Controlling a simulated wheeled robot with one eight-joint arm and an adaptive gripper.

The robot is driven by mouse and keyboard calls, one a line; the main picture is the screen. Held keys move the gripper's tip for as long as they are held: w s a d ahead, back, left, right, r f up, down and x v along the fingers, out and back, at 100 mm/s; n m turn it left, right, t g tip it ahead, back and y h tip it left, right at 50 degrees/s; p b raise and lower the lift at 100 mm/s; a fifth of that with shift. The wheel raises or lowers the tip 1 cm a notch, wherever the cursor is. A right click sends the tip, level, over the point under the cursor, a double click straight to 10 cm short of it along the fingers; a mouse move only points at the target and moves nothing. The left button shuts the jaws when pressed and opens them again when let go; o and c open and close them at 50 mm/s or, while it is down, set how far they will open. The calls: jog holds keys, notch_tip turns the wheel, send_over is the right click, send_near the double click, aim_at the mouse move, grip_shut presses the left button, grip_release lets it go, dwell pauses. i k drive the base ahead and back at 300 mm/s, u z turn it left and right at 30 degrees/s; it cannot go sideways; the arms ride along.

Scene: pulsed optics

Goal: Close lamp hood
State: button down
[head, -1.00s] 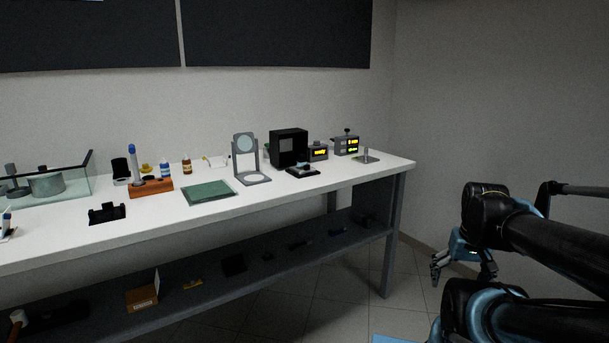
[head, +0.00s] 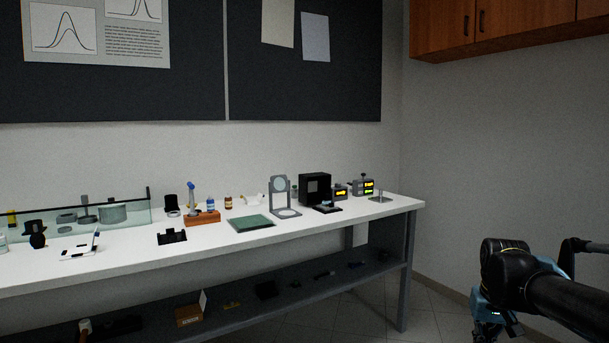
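No part is clearly marked as the lamp hood, and I cannot tell its state from here. A black box-shaped housing (head: 315,188) with a pale square on its front stands at the right back of the bench. Left of it, a grey upright frame with a round pane (head: 279,186) rises from a flat base with a pale disc. My gripper (head: 487,332) is at the lower right, well away from the bench. Its fingers are mostly cut off by the bottom edge, so its opening is unclear.
The white bench (head: 130,262) also holds a green mat (head: 252,223), an orange block (head: 202,218), a glass tank (head: 133,215), and two units with lit displays (head: 363,187). Its lower shelf carries a cardboard box (head: 189,315). Floor shows between bench and arm.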

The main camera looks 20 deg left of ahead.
aim_at(313, 185)
jog(key=k, duration=0.4)
jog(key=u, duration=0.75)
jog(key=i, duration=2.25)
jog(key=z, duration=0.75)
